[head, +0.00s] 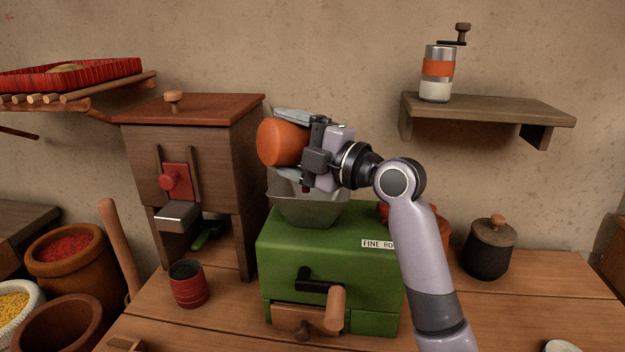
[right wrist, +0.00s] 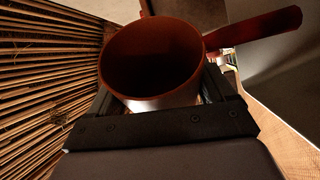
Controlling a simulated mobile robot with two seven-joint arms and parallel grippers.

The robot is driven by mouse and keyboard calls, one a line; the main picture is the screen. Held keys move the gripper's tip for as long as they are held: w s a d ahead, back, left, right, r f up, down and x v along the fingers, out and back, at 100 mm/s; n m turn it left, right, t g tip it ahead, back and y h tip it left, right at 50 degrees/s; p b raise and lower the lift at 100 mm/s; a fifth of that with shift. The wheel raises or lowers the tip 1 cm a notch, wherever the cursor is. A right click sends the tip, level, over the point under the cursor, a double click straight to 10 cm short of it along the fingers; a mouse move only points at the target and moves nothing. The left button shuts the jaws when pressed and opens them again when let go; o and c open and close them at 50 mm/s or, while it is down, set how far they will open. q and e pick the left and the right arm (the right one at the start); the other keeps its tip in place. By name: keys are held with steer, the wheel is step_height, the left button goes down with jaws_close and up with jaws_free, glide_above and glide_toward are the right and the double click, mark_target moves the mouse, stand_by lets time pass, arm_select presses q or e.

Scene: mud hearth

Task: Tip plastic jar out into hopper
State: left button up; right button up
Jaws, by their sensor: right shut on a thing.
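My right gripper (head: 286,144) is shut on an orange-brown plastic jar (head: 281,142), holding it above the hopper. The jar lies tilted on its side, its rounded end facing left. In the right wrist view the jar (right wrist: 150,97) shows a wide round mouth with a dark inside; I cannot make out any contents. A reddish handle-like piece (right wrist: 262,25) extends from beside its rim. The grey, flared hopper (head: 308,212) sits on top of the green mill (head: 325,262); its inside is largely hidden. My left gripper is not in view.
A wooden cabinet (head: 232,140) stands left of the mill, with a red striped cup (head: 188,285) in front. A dark lidded pot (head: 487,250) stands at right. A wall shelf (head: 490,115) holds a hand grinder (head: 437,75). The tabletop right of my arm is mostly free.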

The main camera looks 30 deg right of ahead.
steer(key=shift+d+r+m+t+b, duration=0.2)
steer(key=shift+d+m, duration=0.05)
steer(key=shift+m, duration=0.35)
steer(key=shift+d+r+m+t+b, duration=0.15)
steer(key=shift+d+m+t, duration=0.1)
steer(key=shift+m, duration=0.35)
stand_by(0.8)
